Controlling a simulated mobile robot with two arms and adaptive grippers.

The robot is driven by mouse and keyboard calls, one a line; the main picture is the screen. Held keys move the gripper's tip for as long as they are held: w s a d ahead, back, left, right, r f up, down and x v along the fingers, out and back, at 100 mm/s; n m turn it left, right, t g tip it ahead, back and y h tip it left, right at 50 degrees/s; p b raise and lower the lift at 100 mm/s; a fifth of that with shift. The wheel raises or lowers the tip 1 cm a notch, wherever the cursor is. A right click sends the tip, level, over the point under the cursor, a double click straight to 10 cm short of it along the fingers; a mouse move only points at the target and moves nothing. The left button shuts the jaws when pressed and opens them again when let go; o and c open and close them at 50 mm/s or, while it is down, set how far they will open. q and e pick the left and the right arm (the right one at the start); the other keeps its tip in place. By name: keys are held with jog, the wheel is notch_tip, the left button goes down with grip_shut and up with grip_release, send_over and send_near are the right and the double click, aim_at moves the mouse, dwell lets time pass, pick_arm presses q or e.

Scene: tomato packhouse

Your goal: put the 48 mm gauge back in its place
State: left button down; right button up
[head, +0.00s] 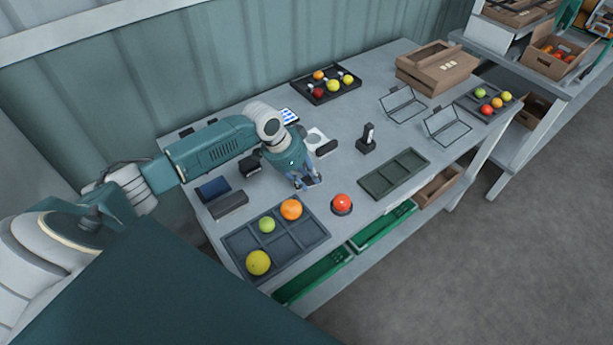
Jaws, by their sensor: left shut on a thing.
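My left gripper (303,183) reaches over the table from the left, fingers pointing down. It is shut on a small dark piece (313,181), mostly hidden by the fingers; it looks like the gauge, but no size mark can be read. The piece is close above the table or touching it; I cannot tell which. A small black block (249,167) stands left of the gripper, partly behind the arm. A dark blue case (213,188) and a grey block (229,206) lie farther left. I cannot tell which of these is the gauge's place. My right gripper is not in view.
A sorting tray (284,259) with tomatoes lies in front, a red ball-shaped thing (341,202) on a dark base beside it.

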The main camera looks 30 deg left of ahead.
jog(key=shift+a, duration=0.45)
pick_arm(q)
jog(key=shift+f, duration=0.35)
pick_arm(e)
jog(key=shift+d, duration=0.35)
pick_arm(q)
jog(key=c, duration=1.4)
grip_release()
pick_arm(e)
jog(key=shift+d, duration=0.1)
pick_arm(q)
jog(key=shift+c, duration=0.6)
jog(key=shift+c, duration=1)
jog(key=shift+r, duration=0.1)
